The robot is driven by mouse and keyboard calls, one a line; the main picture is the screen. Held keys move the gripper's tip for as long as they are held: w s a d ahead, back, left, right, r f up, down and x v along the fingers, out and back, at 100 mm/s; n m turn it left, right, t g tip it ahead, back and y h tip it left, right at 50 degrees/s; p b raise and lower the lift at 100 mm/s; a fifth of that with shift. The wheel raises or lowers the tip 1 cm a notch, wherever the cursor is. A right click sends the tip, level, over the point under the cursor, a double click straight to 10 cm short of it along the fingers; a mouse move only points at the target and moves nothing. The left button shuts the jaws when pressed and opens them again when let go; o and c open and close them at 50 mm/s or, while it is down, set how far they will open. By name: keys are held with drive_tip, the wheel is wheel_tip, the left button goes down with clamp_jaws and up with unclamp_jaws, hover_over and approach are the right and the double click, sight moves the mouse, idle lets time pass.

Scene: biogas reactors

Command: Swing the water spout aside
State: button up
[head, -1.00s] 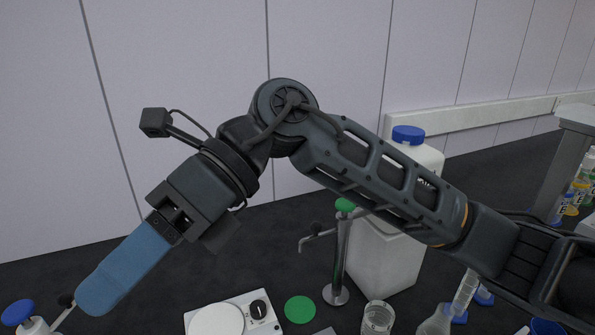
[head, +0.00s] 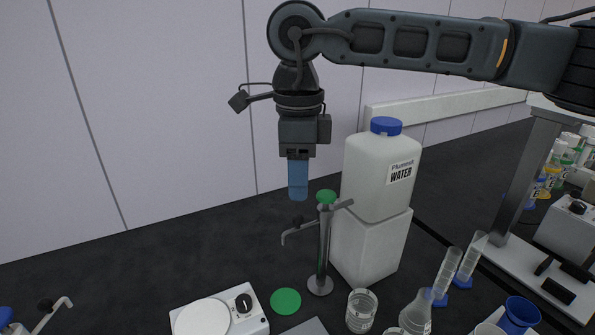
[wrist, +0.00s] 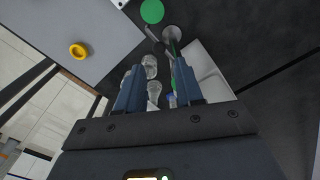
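The water spout (head: 297,236) is a thin grey arm with a dark knob, pointing left from a metal post (head: 321,255) with a green cap (head: 326,197). In the wrist view the spout (wrist: 155,41) shows beside the post's round base (wrist: 173,33), beyond my fingers. My gripper (head: 298,198) has blue fingers and points down, up and left of the green cap, apparently apart from the post and spout. In the wrist view my gripper (wrist: 156,78) has its two fingers spread, with nothing held between them. Part of the post is hidden by the right finger there.
A white water container (head: 380,175) with a blue cap stands on a white block (head: 365,247) right of the post. A white hotplate (head: 215,318), green disc (head: 286,301), beaker (head: 361,311) and flask (head: 415,312) are in front. A second spout (head: 52,312) stands far left.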

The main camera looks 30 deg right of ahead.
wheel_tip(320, 180, down, 8)
drive_tip(key=b, duration=0.5)
drive_tip(key=shift+r, duration=0.15)
drive_tip(key=shift+w+d+b, duration=0.1)
drive_tip(key=shift+w+b, duration=0.2)
drive_tip(key=shift+w+d, duration=0.2)
drive_tip(key=shift+w, duration=0.75)
drive_tip(key=shift+b, duration=0.3)
drive_tip(key=shift+w+d, duration=0.5)
drive_tip(key=shift+w, duration=0.35)
drive_tip(key=shift+w+d+b, duration=0.35)
drive_tip(key=shift+w+d, duration=0.1)
drive_tip(key=shift+d, duration=0.05)
drive_tip(key=shift+s+a, duration=0.1)
drive_tip(key=shift+s, duration=0.05)
